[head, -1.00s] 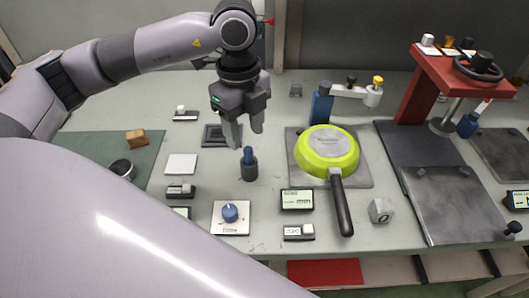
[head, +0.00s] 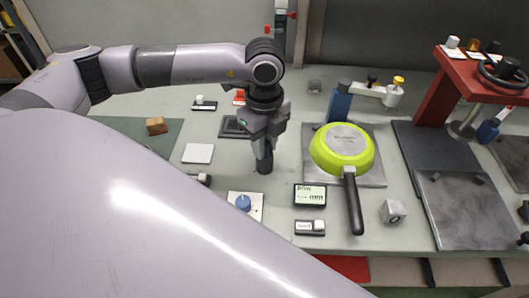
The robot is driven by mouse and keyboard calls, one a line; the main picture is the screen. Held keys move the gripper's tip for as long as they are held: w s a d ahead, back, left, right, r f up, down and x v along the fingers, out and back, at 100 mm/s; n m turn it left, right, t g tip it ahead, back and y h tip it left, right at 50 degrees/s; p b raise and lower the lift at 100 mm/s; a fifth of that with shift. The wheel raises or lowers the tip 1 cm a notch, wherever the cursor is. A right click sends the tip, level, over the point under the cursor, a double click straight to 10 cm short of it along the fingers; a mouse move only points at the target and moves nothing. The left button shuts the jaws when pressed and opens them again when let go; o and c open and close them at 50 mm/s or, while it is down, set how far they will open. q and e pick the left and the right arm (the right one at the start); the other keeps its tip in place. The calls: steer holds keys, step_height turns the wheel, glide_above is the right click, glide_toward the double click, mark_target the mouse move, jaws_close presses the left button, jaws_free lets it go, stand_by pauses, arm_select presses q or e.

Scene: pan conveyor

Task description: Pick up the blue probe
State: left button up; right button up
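The blue probe (head: 266,153) stands upright in a small dark round holder (head: 264,167) on the bench, left of the pan. My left gripper (head: 264,147) points down over it, with its fingers at the probe's upper part. The fingers hide most of the probe, so I cannot tell whether they are closed on it or still apart. My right gripper is not in view.
A lime-green pan (head: 342,146) lies upside down on a grey plate, its black handle towards me. A display box (head: 310,195) and a blue knob (head: 243,203) are in front of the holder. A white square (head: 198,153) lies left. A red press (head: 440,100) stands right.

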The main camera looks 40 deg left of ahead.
arm_select(q)
jaws_close()
steer(key=shift+r, duration=0.1)
